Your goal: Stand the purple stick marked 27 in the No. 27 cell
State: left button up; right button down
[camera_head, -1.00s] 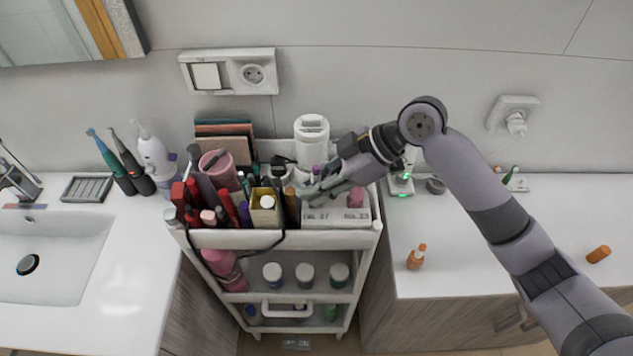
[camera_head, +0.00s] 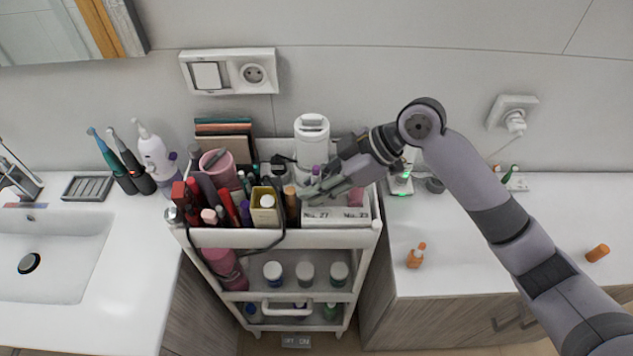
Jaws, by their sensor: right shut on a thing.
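The white holder with the No. 27 label (camera_head: 318,216) sits at the front right of the cart's top tray. The No. 27 cell is at its left, and its opening is largely hidden by my right gripper. My right gripper (camera_head: 312,191) reaches in from the right, just above the holder, with its fingers shut on the purple stick (camera_head: 316,171). The stick's purple top shows above the fingers and looks about upright. Its lower end and its marking are hidden, so I cannot tell if it is inside the cell. My left gripper is not in view.
Left of the holder, the cart tray is crowded with a yellow box (camera_head: 265,211), a brown tube (camera_head: 291,205), red tubes and a pink cup (camera_head: 217,168). A white bottle (camera_head: 311,141) stands behind. The right counter (camera_head: 470,235) has an orange bottle (camera_head: 415,256) and free room.

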jog(key=shift+f+b, duration=0.4)
jog(key=shift+f, duration=0.4)
jog(key=c, duration=1.3)
grip_release()
jog(key=shift+f, duration=0.1)
jog(key=shift+d, duration=0.1)
jog(key=v, duration=1.2)
